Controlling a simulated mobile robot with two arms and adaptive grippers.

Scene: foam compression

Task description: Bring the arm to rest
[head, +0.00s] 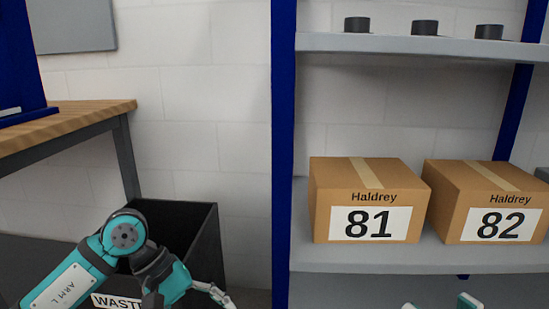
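My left arm, teal and dark grey and marked "ARM L", comes in at the lower left in front of the black waste bin (203,235). Its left gripper (217,295) is at the bottom edge, just right of the bin's label, and is partly cut off; whether its fingers are apart is unclear. Small teal and light parts of my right arm or gripper (468,301) show at the bottom edge, below the lower shelf. Most of that arm is out of view. No held object is visible.
A blue-framed rack at the right has a lower shelf (380,261) with cardboard boxes 81 (322,200) and 82 (448,203). Its upper shelf (400,44) carries dark round pieces (424,28). A wooden-topped bench (70,122) stands at the left.

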